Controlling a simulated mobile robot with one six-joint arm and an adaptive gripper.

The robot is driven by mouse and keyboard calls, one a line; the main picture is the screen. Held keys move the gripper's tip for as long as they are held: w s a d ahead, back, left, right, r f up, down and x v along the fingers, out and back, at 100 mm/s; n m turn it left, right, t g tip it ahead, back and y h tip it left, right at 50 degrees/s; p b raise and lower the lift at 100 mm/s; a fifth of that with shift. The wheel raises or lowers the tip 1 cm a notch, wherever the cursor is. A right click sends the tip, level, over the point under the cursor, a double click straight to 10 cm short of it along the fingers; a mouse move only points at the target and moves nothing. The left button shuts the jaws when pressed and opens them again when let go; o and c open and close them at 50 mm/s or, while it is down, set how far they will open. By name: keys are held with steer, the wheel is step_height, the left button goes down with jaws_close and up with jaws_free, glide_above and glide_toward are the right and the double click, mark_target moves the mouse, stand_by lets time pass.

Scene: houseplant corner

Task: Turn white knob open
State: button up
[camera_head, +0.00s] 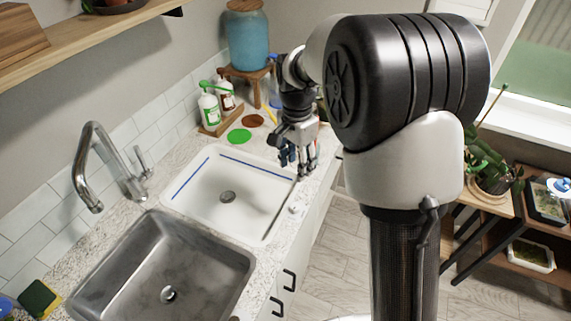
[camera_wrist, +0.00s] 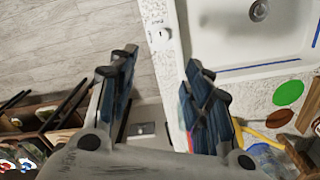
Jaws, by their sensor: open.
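A small white knob-like fitting (camera_head: 297,208) sits on the speckled counter beside the white sink basin (camera_head: 182,197), close to the counter's front edge. It also shows in the wrist view (camera_wrist: 160,35), a little beyond my fingertips; its exact turn position is too small to tell. My gripper (camera_head: 304,172) points down near the basin's far right corner, above the counter edge and apart from the knob. In the wrist view my gripper (camera_wrist: 160,72) is open, its two dark fingers spread with nothing between them.
A steel sink (camera_head: 165,275) and a chrome faucet (camera_head: 105,165) are at the left. Soap bottles (camera_head: 209,108), a green disc (camera_head: 239,136) and a blue jar (camera_head: 247,42) on a wooden stand are at the back. The floor beyond the counter front is open.

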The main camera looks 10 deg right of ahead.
mark_target(295, 206)
step_height(295, 206, down, 18)
steer(key=b, duration=0.5)
steer(key=shift+w+d+f, duration=0.1)
steer(key=shift+d+f, duration=0.05)
steer(key=shift+c, duration=0.4)
jaws_close()
